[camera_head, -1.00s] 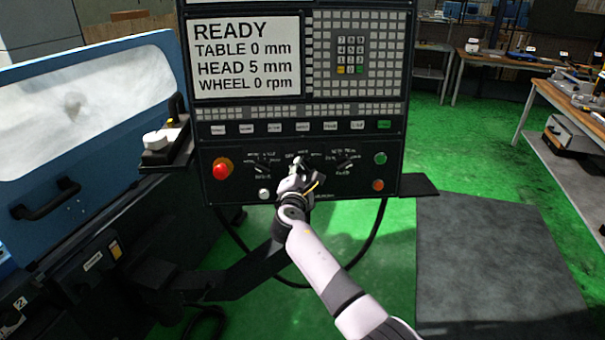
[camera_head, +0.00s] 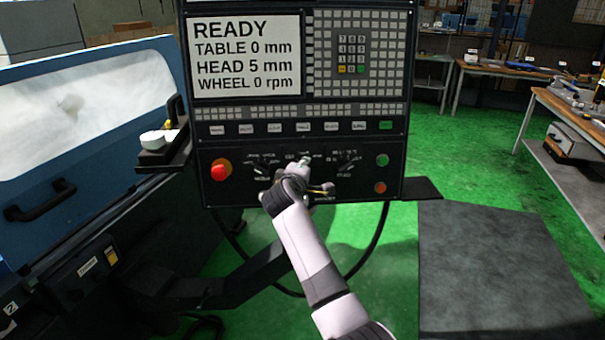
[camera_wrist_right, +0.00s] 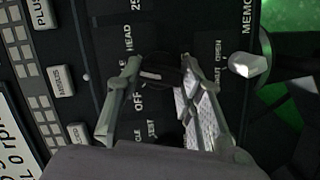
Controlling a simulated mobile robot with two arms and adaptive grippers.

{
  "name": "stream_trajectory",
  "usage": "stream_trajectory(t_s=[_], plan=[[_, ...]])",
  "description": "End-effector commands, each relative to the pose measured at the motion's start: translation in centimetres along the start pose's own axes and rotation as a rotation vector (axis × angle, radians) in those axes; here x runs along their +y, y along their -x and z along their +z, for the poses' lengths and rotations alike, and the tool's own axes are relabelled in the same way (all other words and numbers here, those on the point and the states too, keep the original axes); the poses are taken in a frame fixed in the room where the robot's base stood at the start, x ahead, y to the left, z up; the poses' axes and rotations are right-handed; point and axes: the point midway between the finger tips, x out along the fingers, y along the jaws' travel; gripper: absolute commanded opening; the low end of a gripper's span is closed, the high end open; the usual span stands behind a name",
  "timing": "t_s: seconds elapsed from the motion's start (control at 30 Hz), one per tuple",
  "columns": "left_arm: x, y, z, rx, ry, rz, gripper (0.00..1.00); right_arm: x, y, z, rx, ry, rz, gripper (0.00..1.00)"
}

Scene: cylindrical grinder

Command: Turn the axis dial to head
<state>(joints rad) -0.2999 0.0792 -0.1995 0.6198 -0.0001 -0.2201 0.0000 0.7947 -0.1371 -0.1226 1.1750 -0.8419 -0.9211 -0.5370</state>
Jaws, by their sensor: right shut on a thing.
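The axis dial (camera_wrist_right: 158,74) is a dark knob with a light edge on the control panel. In the right wrist view it lies between the fingers of my right gripper (camera_wrist_right: 160,85), which is shut on it. Labels HEAD and OFF show beside the dial. Its exact pointer direction is hard to tell. In the head view my right gripper (camera_head: 302,166) is at the middle dial of the lower panel, and the hand hides most of that dial. The screen (camera_head: 246,56) reads READY, TABLE 0 mm, HEAD 5 mm, WHEEL 0 rpm. My left gripper is out of view.
Other dials stand left (camera_head: 260,168) and right (camera_head: 345,167) of the hand. A red emergency button (camera_head: 219,171) is at the panel's left; green (camera_head: 382,160) and orange (camera_head: 380,187) buttons are at its right. A white knob (camera_wrist_right: 245,66) is near my right fingers. A dark shelf (camera_head: 425,189) juts out at right.

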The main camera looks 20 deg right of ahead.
Motion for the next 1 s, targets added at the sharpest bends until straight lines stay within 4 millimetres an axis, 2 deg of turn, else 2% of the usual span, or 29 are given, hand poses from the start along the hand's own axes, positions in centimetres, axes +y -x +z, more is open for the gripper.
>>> stream_trajectory(t_s=[0.2, 0.5, 1.0], plan=[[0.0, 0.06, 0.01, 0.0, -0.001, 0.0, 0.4, -0.18, -0.01, 0.07, -0.002, -0.171, -0.054, 0.06], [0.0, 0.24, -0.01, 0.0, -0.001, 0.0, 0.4, -0.17, -0.02, 0.12, -0.004, -0.327, -0.099, 0.06], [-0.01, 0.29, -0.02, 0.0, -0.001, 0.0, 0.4, -0.22, -0.03, 0.16, -0.005, -0.386, -0.116, 0.06]])
